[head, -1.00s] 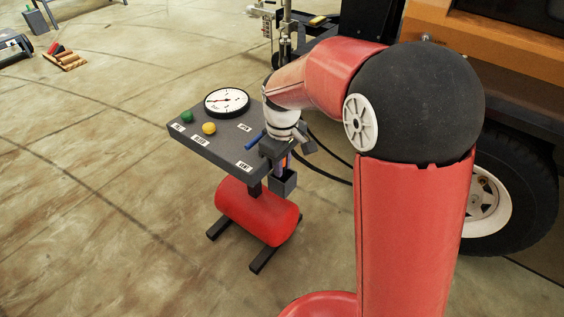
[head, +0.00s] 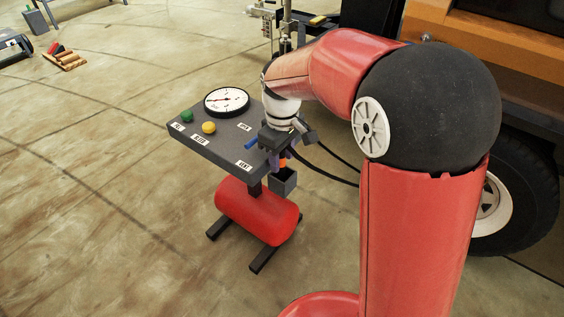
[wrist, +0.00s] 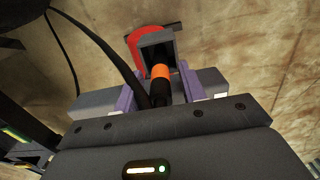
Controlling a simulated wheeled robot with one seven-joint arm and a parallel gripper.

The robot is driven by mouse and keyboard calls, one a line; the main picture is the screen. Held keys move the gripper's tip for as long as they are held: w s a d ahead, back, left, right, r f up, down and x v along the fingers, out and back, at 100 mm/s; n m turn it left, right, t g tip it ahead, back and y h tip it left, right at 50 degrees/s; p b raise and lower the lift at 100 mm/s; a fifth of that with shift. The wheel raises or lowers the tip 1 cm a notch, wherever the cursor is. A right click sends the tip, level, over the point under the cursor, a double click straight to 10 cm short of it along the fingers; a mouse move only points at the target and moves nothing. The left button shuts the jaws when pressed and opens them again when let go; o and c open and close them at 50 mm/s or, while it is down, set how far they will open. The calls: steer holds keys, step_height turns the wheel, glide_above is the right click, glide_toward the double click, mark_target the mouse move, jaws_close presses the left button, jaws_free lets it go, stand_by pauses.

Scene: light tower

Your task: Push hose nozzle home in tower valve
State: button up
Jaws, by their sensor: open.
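My gripper (wrist: 158,90) is open, with purple fingers on either side of the hose nozzle (wrist: 160,88), which is orange at the tip and black behind. The nozzle lies between the fingers, and its orange end is at the mouth of a dark square grey holder (wrist: 143,40). How deep it sits in the holder I cannot tell. In the head view my gripper (head: 284,151) is above the same holder (head: 284,182), at the right edge of the cart, with a little orange of the nozzle (head: 283,163) showing between. I cannot make out the tower valve for certain.
The grey cart top (head: 225,143) carries a round gauge (head: 227,101), a green knob (head: 187,116), a yellow knob (head: 208,127) and a blue handle (head: 251,144). A red tank (head: 257,211) is below. Black hoses (head: 325,178) run right towards the vehicle wheel (head: 500,205).

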steer(key=r, duration=0.4)
steer(key=shift+w+a+r, duration=0.15)
steer(key=shift+a, duration=0.1)
steer(key=shift+r, duration=0.45)
steer(key=s+d+r+m+t, duration=0.2)
steer(key=s+d+m, duration=0.3)
steer(key=s, duration=0.5)
steer(key=s+d+r+m+t, duration=0.2)
steer(key=s+d+m, duration=0.3)
steer(key=s+d, duration=0.4)
steer(key=shift+s+d+t, duration=0.15)
steer(key=shift+s+t, duration=0.65)
steer(key=shift+o, duration=0.2)
steer(key=shift+w+r, duration=0.1)
